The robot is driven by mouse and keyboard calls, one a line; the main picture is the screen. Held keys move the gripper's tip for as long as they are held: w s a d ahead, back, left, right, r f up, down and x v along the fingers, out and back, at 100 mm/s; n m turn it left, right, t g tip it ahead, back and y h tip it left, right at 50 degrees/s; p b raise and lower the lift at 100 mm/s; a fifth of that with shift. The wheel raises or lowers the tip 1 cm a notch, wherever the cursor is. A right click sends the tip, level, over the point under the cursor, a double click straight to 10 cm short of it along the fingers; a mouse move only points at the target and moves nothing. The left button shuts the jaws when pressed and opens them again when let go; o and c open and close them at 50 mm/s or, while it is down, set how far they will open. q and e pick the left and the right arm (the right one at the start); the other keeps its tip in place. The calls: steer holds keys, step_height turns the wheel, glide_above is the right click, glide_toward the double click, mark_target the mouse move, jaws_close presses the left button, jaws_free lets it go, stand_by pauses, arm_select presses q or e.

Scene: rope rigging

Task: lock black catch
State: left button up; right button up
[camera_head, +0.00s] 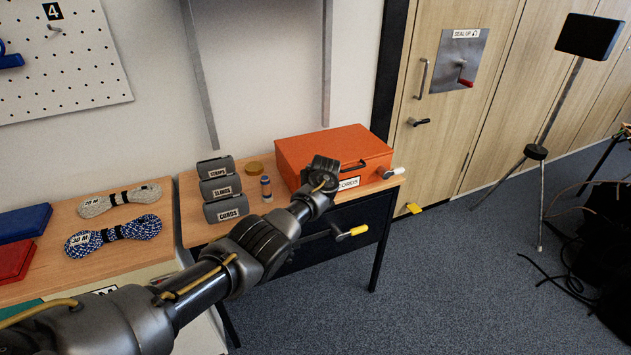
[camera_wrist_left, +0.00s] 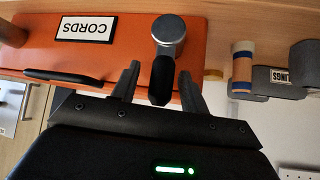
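The black catch (camera_wrist_left: 162,80) with its round grey pivot (camera_wrist_left: 168,32) shows in the left wrist view, in front of the orange box (camera_wrist_left: 210,35). The catch's black lever points down the picture, toward my gripper. My left gripper (camera_wrist_left: 157,88) is open, with one finger on each side of the lever; I cannot tell whether either touches it. In the head view my left gripper (camera_head: 324,172) is at the front of the orange box (camera_head: 325,148) and hides the catch. My right gripper is in neither view.
A yellow-handled crank (camera_head: 350,233) sticks out below the tabletop. Rope bundles (camera_head: 115,236) lie at left.

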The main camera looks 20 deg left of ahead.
arm_select(q)
steer(key=shift+r, duration=0.1)
steer(key=shift+s+d+r, duration=0.15)
steer(key=shift+s+r, duration=0.15)
steer(key=shift+r, duration=0.1)
steer(key=p+v, duration=0.1)
steer(key=v, duration=0.8)
steer(key=shift+s+r, duration=0.15)
steer(key=shift+s, duration=0.15)
steer(key=shift+d, duration=0.1)
